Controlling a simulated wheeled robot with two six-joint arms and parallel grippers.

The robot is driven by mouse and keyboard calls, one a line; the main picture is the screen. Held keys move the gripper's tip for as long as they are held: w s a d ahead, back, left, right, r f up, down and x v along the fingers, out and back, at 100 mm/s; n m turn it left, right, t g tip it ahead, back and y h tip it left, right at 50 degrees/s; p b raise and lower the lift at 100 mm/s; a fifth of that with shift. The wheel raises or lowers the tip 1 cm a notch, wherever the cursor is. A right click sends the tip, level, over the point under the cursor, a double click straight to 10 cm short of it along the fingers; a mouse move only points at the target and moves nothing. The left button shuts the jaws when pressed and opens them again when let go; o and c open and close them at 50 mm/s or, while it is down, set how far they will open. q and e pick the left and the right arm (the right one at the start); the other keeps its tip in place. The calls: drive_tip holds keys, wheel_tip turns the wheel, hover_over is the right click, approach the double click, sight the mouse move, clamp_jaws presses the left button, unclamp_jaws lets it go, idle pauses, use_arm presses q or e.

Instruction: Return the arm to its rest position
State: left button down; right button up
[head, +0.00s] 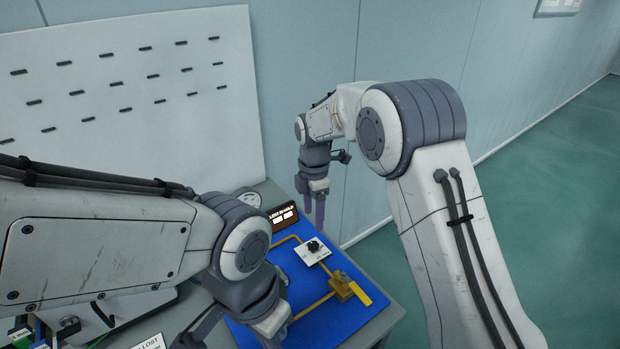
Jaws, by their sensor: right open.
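My right arm comes in from the right and bends over at the top. Its gripper (315,212) hangs downward with narrow fingers, open and empty, above the back right part of the blue panel (345,318). It is apart from the black knob (314,246) on its white plate. My left arm comes in from the left, low over the panel's left side. Its gripper (272,335) is at the bottom edge, partly cut off and overlapped by its own wrist, so its jaws cannot be made out.
A yellow pipe runs on the panel to a valve with a yellow handle (356,289). A small dark display (284,217) and a round gauge (249,199) stand at the back. A white slotted board (150,60) rises behind. Open green floor lies right.

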drive_tip(key=s+a+r+m, duration=0.1)
drive_tip(key=s+r+m, duration=0.3)
drive_tip(key=s, duration=0.5)
drive_tip(key=s+a+r+m, duration=0.1)
drive_tip(key=s+r+m, duration=0.3)
drive_tip(key=s, duration=0.5)
drive_tip(key=s+d+m, duration=0.2)
drive_tip(key=s+m, duration=0.1)
drive_tip(key=s, duration=0.4)
drive_tip(key=s+d+f+m+y, duration=0.1)
drive_tip(key=s+m, duration=0.3)
drive_tip(key=s, duration=0.4)
drive_tip(key=shift+s+d, duration=0.25)
drive_tip(key=shift+d, duration=0.35)
drive_tip(key=shift+f, duration=0.1)
